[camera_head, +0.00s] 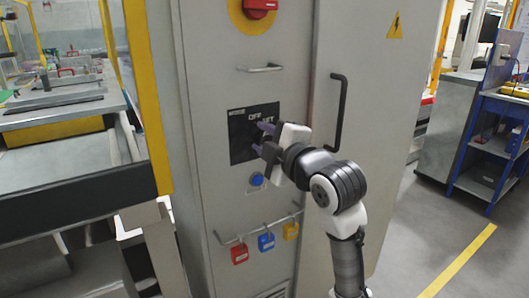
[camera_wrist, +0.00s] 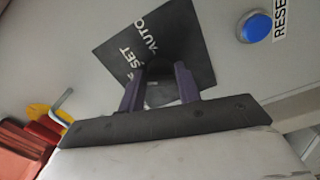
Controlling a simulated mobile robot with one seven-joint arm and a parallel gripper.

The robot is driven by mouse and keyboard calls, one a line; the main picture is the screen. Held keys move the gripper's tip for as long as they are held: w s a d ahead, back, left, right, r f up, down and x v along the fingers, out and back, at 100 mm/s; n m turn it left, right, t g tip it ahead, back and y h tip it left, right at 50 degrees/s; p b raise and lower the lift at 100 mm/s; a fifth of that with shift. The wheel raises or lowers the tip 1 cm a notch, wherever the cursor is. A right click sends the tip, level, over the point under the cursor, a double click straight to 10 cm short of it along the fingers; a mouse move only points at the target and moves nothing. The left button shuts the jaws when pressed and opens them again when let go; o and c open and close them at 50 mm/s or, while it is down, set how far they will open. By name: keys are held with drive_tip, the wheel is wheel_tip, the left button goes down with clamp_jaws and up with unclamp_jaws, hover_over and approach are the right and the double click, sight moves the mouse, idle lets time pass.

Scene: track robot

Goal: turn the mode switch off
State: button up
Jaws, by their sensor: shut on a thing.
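The mode switch sits on a black square plate (camera_head: 240,148) on the front of a grey cabinet. The plate carries white lettering; OFF reads in the head view, SET and AUTO in the wrist view. My gripper (camera_head: 261,140) reaches the plate from the right. In the wrist view my gripper (camera_wrist: 157,82) has its two purple fingers on either side of the dark switch knob (camera_wrist: 158,68), shut on it. The fingers hide the knob in the head view, and I cannot tell which mark it points to.
A blue reset button (camera_head: 257,180) is just below the plate. A black door handle (camera_head: 340,112) stands to the right. Red (camera_head: 240,255), blue (camera_head: 266,242) and yellow (camera_head: 291,231) padlocks hang on a rail below. A red rotary switch (camera_head: 260,6) is above.

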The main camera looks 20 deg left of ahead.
drive_tip(key=n+b, duration=0.3)
drive_tip(key=n, duration=0.1)
drive_tip(key=shift+n, duration=0.4)
idle(0.4)
drive_tip(key=o, duration=0.9)
drive_tip(key=v, duration=1.4)
drive_tip(key=shift+b, duration=0.45)
drive_tip(key=shift+a, duration=0.1)
